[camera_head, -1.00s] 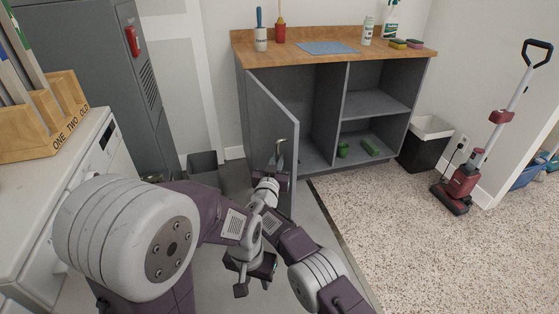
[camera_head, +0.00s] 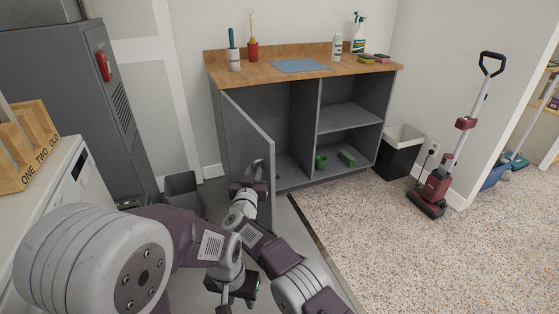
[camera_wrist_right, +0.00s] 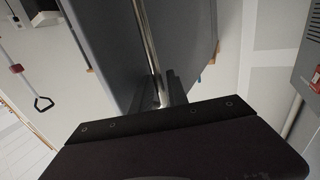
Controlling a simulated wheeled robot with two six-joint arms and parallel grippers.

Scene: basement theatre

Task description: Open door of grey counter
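The grey counter (camera_head: 224,160) has a wooden top and stands against the far wall. Its grey door (camera_head: 250,140), hinged on the left, stands wide open, swung out toward me, and the inside shelves show. My right gripper (camera_head: 256,172) is at the door's free edge. In the right wrist view its fingers (camera_wrist_right: 167,90) close around the metal bar handle (camera_wrist_right: 148,40) on the door panel (camera_wrist_right: 105,45). My left gripper (camera_head: 232,291) hangs lower, in front of the door and apart from it. Its finger opening is not clear.
A small grey bin (camera_head: 183,190) stands left of the door, near a grey locker (camera_head: 60,95). A black bin (camera_head: 400,155) and a red floor cleaner (camera_head: 434,190) stand right of the counter. Speckled floor (camera_head: 400,255) on the right is clear. A white appliance (camera_head: 75,185) is at left.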

